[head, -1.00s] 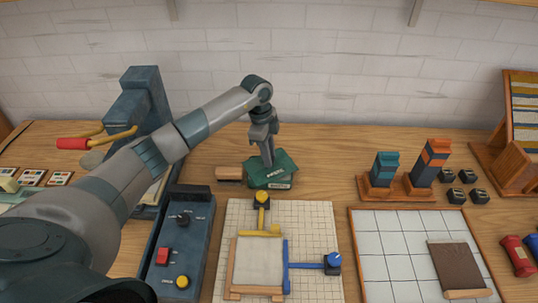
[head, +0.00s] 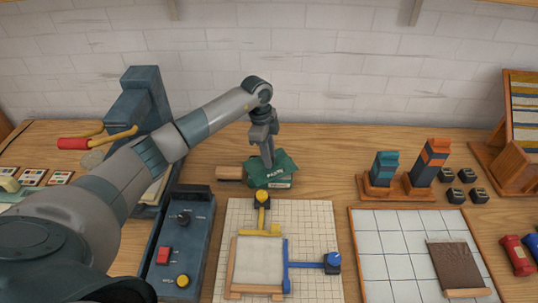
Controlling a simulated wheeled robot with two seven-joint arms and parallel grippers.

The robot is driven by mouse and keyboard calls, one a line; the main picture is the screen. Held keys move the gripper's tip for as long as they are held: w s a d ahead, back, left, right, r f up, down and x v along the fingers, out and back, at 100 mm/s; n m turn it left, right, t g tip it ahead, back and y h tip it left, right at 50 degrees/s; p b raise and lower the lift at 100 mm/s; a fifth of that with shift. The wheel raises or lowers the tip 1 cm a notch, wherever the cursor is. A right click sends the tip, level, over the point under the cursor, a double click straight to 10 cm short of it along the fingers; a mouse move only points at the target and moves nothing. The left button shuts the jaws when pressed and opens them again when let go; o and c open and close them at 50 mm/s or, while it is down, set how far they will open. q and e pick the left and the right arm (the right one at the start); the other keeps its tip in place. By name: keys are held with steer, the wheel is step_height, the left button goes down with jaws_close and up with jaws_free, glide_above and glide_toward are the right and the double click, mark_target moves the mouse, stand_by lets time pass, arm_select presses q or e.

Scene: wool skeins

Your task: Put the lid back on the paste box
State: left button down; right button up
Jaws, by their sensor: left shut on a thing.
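The green paste box (head: 281,184) stands on the table behind the gridded board. A green lid (head: 284,163) sits at its top, tilted, and it covers most of the box. My left gripper (head: 267,164) points down and is shut on the lid. I cannot tell whether the lid is seated on the box or just above it. My right gripper is not in view.
The gridded board (head: 322,222) with yellow and blue stops is in front. A control panel (head: 183,240) stands left. Bare table lies right of the box, before the wooden stand (head: 400,193).

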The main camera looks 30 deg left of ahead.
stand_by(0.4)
arm_select(q)
steer(key=c, duration=0.9)
jaws_free()
steer(key=shift+c, duration=0.2)
steer(key=shift+r+p, duration=0.7)
steer(key=shift+r, duration=0.15)
steer(key=shift+r+p, duration=2.05)
steer(key=shift+r, duration=0.6)
jaws_close()
